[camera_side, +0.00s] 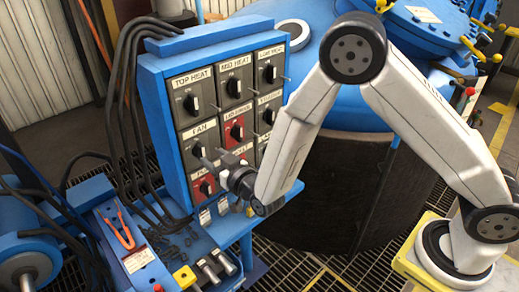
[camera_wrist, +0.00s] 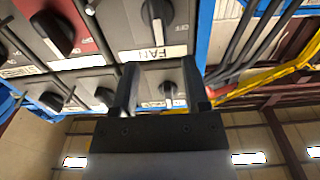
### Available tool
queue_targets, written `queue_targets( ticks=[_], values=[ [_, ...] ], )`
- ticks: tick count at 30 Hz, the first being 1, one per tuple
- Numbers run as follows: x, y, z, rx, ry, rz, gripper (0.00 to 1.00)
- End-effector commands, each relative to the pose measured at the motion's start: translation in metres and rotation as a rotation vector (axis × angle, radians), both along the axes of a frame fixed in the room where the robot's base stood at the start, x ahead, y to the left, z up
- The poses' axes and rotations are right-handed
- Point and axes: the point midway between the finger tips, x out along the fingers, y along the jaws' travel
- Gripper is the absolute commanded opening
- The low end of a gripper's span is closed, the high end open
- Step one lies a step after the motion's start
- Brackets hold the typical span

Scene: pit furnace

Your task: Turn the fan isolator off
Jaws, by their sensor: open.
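The fan isolator is a black rotary knob on a grey plate under a FAN label, at the left of the middle row of the blue panel. In the side view the fan knob (camera_side: 198,149) is partly beside my fingers. In the wrist view, upside down, the fan knob (camera_wrist: 157,12) is cut by the top edge, with its handle roughly upright in the picture. My gripper (camera_side: 213,158) is open just in front of the panel near this knob. In the wrist view my gripper (camera_wrist: 160,68) has nothing between its fingers; contact with the panel cannot be told.
The red-plated lid drive knob (camera_side: 236,132) is next to the fan knob. The top heat knob (camera_side: 191,104) is above it. Black cables (camera_side: 125,95) hang left of the panel. A blue bench with levers (camera_side: 210,272) stands below. The dark furnace vessel (camera_side: 345,190) is right.

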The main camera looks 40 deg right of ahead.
Motion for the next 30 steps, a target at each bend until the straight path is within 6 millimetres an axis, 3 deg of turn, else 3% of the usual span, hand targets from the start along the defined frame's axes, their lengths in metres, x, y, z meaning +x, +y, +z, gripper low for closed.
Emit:
queue_targets(
  ticks=[15, 28, 30],
  values=[
    [0.051, 0.0, 0.0, 0.0, 0.0, 0.001, 0.59],
    [0.057, 0.0, 0.0, 0.0, 0.0, 0.001, 0.59],
    [0.057, 0.0, 0.0, 0.0, 0.001, 0.001, 0.37]
  ],
)
